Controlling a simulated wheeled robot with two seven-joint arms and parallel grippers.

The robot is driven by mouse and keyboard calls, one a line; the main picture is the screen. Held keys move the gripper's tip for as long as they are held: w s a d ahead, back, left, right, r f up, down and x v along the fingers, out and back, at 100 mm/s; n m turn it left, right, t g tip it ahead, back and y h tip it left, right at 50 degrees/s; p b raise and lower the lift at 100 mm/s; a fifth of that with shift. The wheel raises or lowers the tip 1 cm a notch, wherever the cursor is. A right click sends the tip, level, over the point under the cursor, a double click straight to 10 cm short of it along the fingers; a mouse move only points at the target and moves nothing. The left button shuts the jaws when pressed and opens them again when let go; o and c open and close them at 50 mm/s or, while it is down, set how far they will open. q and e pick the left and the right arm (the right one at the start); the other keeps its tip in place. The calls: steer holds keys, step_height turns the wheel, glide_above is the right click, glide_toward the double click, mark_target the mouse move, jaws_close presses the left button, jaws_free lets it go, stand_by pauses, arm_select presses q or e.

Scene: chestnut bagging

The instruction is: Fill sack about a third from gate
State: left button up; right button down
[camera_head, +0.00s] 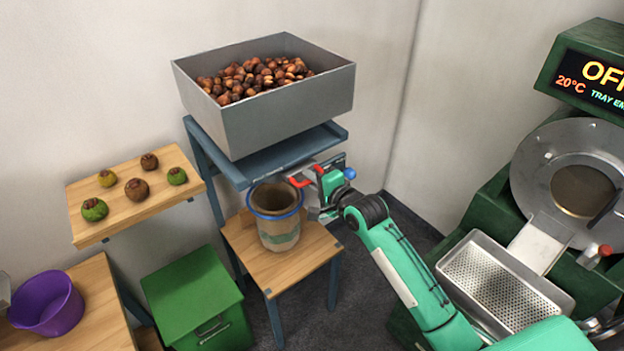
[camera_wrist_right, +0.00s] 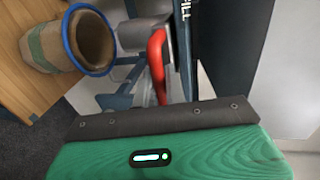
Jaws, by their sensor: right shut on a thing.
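The sack (camera_head: 279,232) is tan with a blue rim and a green band. It stands upright and open on a small wooden stand below the hopper; I cannot make out chestnuts inside. It also shows in the right wrist view (camera_wrist_right: 48,48). The grey hopper (camera_head: 290,112) holds many brown chestnuts (camera_head: 255,78). The gate's red handle (camera_head: 300,181) is at the hopper's lower front, beside and above the sack; it also shows in the right wrist view (camera_wrist_right: 157,62). My right gripper (camera_head: 318,180) is shut on this handle. How far the gate is open is hidden.
A wooden shelf (camera_head: 125,215) with several burrs and nuts is at left. Below are a purple bowl (camera_head: 47,303) and a green cabinet (camera_head: 195,290). At right stands a green roaster with a perforated tray (camera_head: 500,285) and a display reading OFF.

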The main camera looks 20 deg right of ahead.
steer(key=p+v, duration=0.1)
steer(key=v, duration=0.1)
steer(key=f+p+v, duration=0.1)
steer(key=v, duration=0.1)
steer(key=shift+s, duration=0.15)
steer(key=c, duration=1.5)
jaws_free()
steer(key=shift+c, duration=0.2)
steer(key=shift+r, duration=0.1)
steer(key=b+v, duration=0.3)
steer(key=v, duration=1)
steer(key=shift+s+b, duration=0.35)
steer(key=shift+b, duration=0.05)
